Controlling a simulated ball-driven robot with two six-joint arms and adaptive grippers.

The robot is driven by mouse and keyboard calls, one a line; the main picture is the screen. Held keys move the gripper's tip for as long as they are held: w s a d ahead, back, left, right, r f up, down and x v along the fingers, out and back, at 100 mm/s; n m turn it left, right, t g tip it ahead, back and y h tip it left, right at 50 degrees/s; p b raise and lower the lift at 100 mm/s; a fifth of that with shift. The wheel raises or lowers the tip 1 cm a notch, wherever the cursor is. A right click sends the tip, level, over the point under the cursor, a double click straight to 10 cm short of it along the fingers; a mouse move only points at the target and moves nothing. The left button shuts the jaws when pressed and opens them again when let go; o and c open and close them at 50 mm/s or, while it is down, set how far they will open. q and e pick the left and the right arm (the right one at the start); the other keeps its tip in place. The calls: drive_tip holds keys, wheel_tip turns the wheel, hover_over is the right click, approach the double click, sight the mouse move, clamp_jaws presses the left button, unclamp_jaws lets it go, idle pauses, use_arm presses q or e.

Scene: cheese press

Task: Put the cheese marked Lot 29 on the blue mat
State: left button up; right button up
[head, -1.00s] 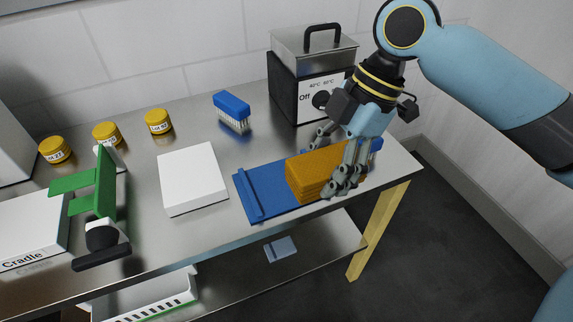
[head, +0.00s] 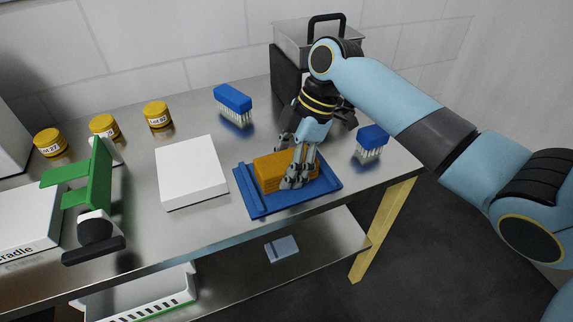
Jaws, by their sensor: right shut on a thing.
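Three small yellow cheeses with lot labels stand at the back left: a left one (head: 51,142) that seems to read Lot 27, a middle one (head: 104,126) with an unclear label, and a right one (head: 159,115) whose number I cannot read surely. The flat blue mat (head: 262,204), with raised side edges, lies at the table's front right. My right gripper (head: 296,179) points down over the mat, shut on a ribbed orange block (head: 272,169). I cannot tell whether the block touches the mat. My left gripper is not in view.
A white slab (head: 191,172) lies left of the mat. A green device (head: 89,185) and a box marked Cradle (head: 25,222) are at the left. Blue brushes stand behind (head: 233,103) and right (head: 371,142) of the mat. A metal-topped heater (head: 290,75) stands at the back.

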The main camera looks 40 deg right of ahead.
drive_tip(key=shift+r, duration=0.1)
drive_tip(key=o, duration=1.5)
drive_tip(key=shift+c, duration=0.2)
drive_tip(key=p+v, duration=0.2)
drive_tip(key=v, duration=1)
